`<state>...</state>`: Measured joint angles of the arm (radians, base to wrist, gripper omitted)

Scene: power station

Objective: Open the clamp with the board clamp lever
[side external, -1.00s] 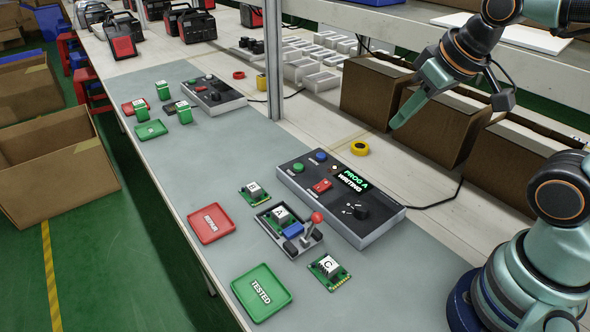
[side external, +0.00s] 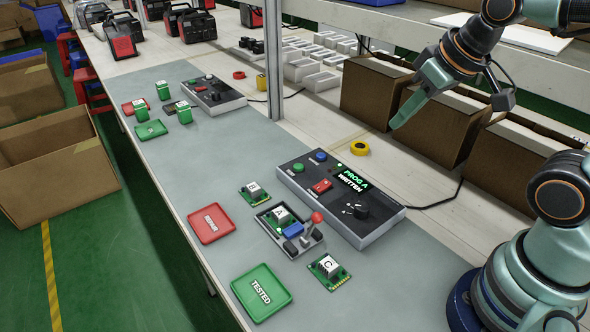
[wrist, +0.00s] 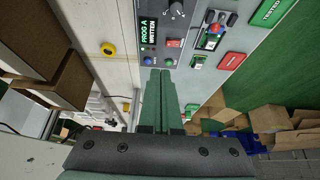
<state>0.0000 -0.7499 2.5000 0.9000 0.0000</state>
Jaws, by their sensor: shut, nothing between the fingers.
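The board clamp lever has a red ball knob (side external: 317,217) on a metal stem, standing at the right end of the clamp fixture (side external: 266,222). Board A (side external: 280,214) sits in the fixture, with a blue clamp block (side external: 293,230) beside it. The fixture also shows near the top right of the wrist view (wrist: 209,40). The programmer box (side external: 340,198) stands behind it and its display (side external: 353,181) reads "PROG A WRITTEN". My gripper (side external: 397,122) is shut and empty, raised above the back of the bench near the cardboard boxes, well away from the lever.
Board B (side external: 254,193) and board C (side external: 329,271) lie on the mat beside the fixture. A red tray (side external: 211,238) and a green "TESTED" tray (side external: 245,303) are empty. Yellow tape (side external: 360,148) lies behind the programmer. Cardboard boxes (side external: 376,98) line the back.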

